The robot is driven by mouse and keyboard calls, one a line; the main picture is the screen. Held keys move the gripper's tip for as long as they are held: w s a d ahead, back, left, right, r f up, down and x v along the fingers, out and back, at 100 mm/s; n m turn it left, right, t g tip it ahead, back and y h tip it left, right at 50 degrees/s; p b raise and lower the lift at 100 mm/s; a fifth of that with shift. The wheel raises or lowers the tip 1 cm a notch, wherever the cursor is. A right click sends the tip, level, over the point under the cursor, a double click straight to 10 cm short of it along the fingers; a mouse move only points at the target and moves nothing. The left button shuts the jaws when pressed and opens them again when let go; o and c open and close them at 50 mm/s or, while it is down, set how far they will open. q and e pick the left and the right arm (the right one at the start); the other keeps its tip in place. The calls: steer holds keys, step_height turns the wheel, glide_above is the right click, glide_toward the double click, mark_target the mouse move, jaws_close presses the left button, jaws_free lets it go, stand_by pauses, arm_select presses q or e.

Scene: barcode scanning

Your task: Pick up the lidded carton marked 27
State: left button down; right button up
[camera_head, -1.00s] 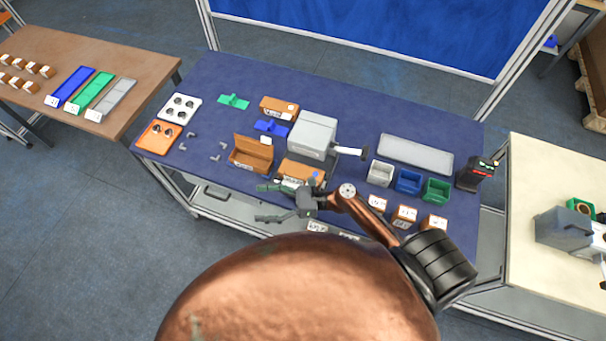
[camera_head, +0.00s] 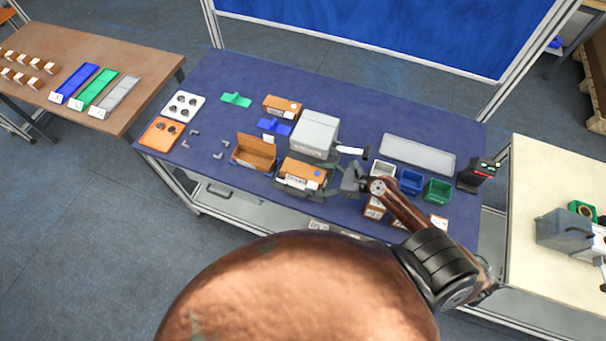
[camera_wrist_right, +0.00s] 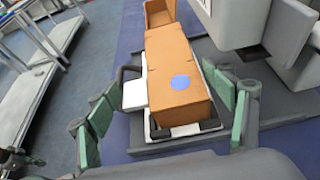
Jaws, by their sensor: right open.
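A closed orange-brown carton (camera_head: 305,170) with a blue dot on its lid and a white label on its front sits near the table's front edge. It fills the middle of the right wrist view (camera_wrist_right: 180,85); its number is too small to read. My left gripper is not in view.
An open carton (camera_head: 254,152) stands just left of the carton. A grey machine (camera_head: 315,135) stands close behind it. Grey, blue (camera_head: 410,181) and green (camera_head: 437,190) bins and a flat grey tray (camera_head: 417,155) are to the right.

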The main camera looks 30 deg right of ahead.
mark_target(304, 174)
steer(key=x, duration=0.4)
steer(key=shift+w+a+f+p, duration=0.1)
steer(key=shift+w+f+p, duration=0.1)
steer(key=shift+p, duration=0.1)
steer(key=c, duration=1)
